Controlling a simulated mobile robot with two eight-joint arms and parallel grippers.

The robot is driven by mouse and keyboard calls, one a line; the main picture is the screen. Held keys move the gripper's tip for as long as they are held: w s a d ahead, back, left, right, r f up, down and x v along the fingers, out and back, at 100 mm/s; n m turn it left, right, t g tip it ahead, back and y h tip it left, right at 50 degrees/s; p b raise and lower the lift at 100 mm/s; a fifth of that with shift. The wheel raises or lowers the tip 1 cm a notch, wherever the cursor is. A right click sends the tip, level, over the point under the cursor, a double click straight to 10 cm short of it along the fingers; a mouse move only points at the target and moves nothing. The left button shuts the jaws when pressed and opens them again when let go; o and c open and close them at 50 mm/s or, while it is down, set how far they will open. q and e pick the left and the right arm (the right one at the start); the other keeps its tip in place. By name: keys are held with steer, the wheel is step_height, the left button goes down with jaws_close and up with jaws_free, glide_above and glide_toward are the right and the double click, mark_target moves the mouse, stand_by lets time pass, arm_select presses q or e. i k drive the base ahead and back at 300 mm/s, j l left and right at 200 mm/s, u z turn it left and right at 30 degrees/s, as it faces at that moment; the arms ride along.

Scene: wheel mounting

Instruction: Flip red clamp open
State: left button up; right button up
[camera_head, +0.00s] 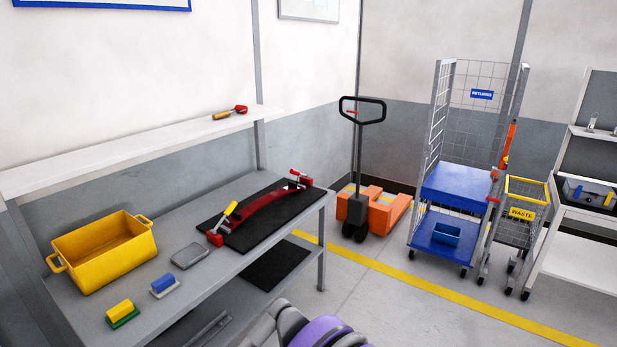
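A red clamp (300,179) sits at the far right end of a long red bar (268,207) on a black mat (250,236) on the grey workbench. Its handle appears raised, but it is too small to tell whether it is open or shut. At the near left end of the bar is another clamp with a red body (215,238) and a yellow handle (230,209) that tilts up. Neither of my grippers shows; only a grey and purple part of my own body is at the bottom edge, apart from the clamps.
The workbench (85,306) also holds a yellow bin (103,254), a grey flat box (188,256), a blue block (163,284) and a yellow-green block (121,313). A shelf (130,148) runs above its back.

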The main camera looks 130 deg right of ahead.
mark_target(298, 172)
steer(key=z, duration=4.4)
steer(key=i+l, duration=0.15)
steer(key=i, duration=0.45)
steer(key=i+l, duration=0.1)
steer(key=i, duration=0.5)
steer(key=i+l, duration=0.15)
steer(key=i, duration=0.45)
steer(key=i+l, duration=0.1)
steer(key=i, duration=0.5)
steer(key=i+l, duration=0.15)
steer(key=i, duration=0.45)
steer(key=i+l, duration=0.15)
steer(key=i, duration=0.45)
steer(key=i+j+u, duration=0.05)
